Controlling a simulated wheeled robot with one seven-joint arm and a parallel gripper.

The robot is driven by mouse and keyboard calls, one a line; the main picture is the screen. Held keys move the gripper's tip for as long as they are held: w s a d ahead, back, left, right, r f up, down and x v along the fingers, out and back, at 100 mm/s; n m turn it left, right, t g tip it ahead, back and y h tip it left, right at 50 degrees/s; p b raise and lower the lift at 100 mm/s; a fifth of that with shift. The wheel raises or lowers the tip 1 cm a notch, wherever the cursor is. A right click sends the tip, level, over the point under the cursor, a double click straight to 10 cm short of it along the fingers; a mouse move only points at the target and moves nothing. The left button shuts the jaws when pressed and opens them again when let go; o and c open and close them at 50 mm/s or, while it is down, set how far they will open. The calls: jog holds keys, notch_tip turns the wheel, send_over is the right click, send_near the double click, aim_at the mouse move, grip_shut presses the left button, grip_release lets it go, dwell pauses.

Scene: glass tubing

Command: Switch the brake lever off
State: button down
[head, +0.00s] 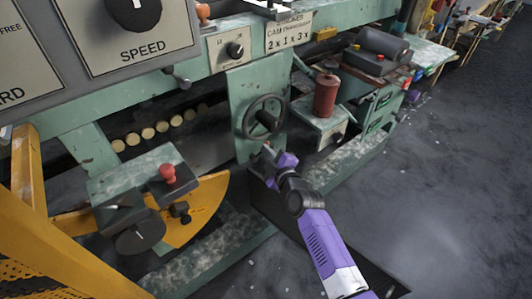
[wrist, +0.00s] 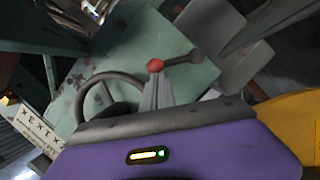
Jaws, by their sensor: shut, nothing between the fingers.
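A dark lever with a red ball knob (wrist: 155,65) shows in the wrist view on a worn green machine panel, beside a dark handwheel (wrist: 82,100). The frames do not confirm that this is the brake lever. In the head view the handwheel (head: 247,121) is on the machine's front, and my gripper (head: 268,151) is just below it. I cannot pick out that lever there; my gripper may hide it. My gripper's grey fingers (wrist: 157,88) are shut and empty, pointing toward the red knob. Whether they touch it is unclear.
A separate red knob (head: 168,172) stands on a green box at the left, near a yellow curved plate (head: 206,205). A dark red canister (head: 326,95) stands on a ledge right of the handwheel. A speed dial (head: 134,12) is at upper left.

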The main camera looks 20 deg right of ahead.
jog(key=w+d+f+m+g+y+b, duration=0.1)
jog(key=d+f+m+g+y+b, duration=0.1)
jog(key=m+b, duration=0.6)
jog(key=shift+w+d+f+m+y+b, duration=0.35)
jog(key=shift+d+f+y+b, duration=0.7)
jog(key=shift+d, duration=0.45)
jog(key=shift+f, duration=0.1)
